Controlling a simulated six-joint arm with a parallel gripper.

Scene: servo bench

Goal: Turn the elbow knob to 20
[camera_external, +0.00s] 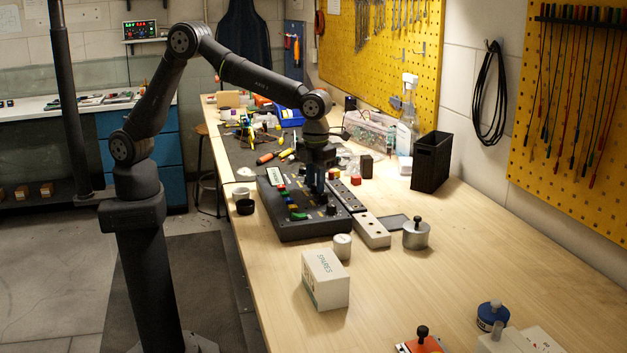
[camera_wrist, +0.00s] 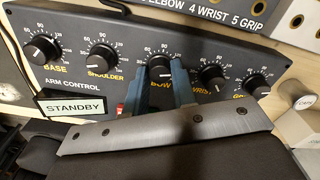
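The elbow knob (camera_wrist: 159,68) is a black dial on the dark arm-control panel (camera_wrist: 85,85), the middle one of the row in the wrist view. Its label is partly covered, with "BOW" showing. My gripper (camera_wrist: 160,78) has one blue finger on each side of this knob. The fingertips are very near its sides; I cannot tell whether they touch it. The knob's exact setting is too small to read. In the external view the panel (camera_external: 285,228) lies on the bench, with my gripper (camera_external: 314,185) pointing down over it.
Base (camera_wrist: 41,49) and shoulder (camera_wrist: 103,57) knobs are left of the elbow knob; wrist (camera_wrist: 211,77) and grip (camera_wrist: 257,85) knobs are right. A STANDBY sign (camera_wrist: 75,107) is at lower left. A white spares box (camera_external: 325,280) and a metal weight (camera_external: 416,236) stand nearby.

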